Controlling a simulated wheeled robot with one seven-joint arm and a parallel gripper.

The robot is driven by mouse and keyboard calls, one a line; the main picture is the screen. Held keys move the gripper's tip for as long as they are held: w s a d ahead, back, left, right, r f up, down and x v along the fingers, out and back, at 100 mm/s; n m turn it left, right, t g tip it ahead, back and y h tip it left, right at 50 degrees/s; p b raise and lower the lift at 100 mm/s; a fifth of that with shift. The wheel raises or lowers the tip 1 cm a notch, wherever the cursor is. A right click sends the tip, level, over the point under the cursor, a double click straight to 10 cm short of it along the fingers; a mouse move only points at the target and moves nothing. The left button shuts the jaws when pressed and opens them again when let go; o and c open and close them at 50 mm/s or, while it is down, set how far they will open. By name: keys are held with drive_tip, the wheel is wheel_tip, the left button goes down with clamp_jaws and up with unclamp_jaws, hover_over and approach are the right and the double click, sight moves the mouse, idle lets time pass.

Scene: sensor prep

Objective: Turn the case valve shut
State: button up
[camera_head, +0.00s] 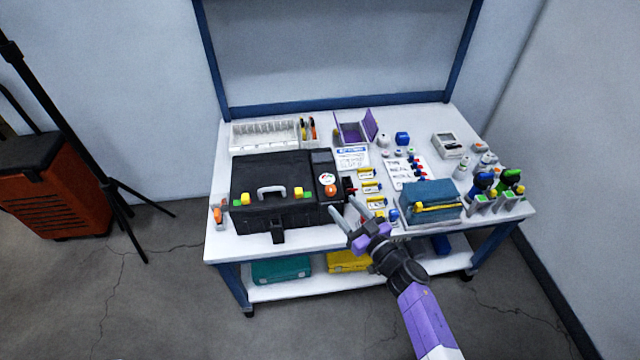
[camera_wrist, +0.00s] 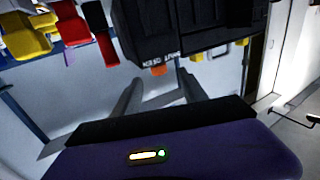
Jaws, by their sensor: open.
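My gripper (camera_head: 343,206) is open and empty near the case's right front corner, apart from the knob. In the wrist view the case (camera_wrist: 180,25) is at the top, and a small orange part (camera_wrist: 159,70) shows beyond and between the fingertips (camera_wrist: 160,84).
A blue box (camera_head: 431,199) stands right of my gripper. A clear divided tray (camera_head: 264,134) is behind the case. A black tripod (camera_head: 75,140) stands left of the bench.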

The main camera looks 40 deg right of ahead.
sight(333, 192)
drive_tip(key=shift+w+d+r, duration=0.2)
drive_tip(key=shift+r, duration=0.2)
drive_tip(key=w, duration=0.2)
drive_tip(key=w+b, duration=0.1)
drive_tip(key=w, duration=0.2)
drive_tip(key=w+d, duration=0.1)
drive_tip(key=w, duration=0.1)
drive_tip(key=shift+w+d+b, duration=0.1)
drive_tip(key=shift+w+b, duration=0.1)
drive_tip(key=shift+b, duration=0.15)
drive_tip(key=shift+f, duration=0.1)
clamp_jaws()
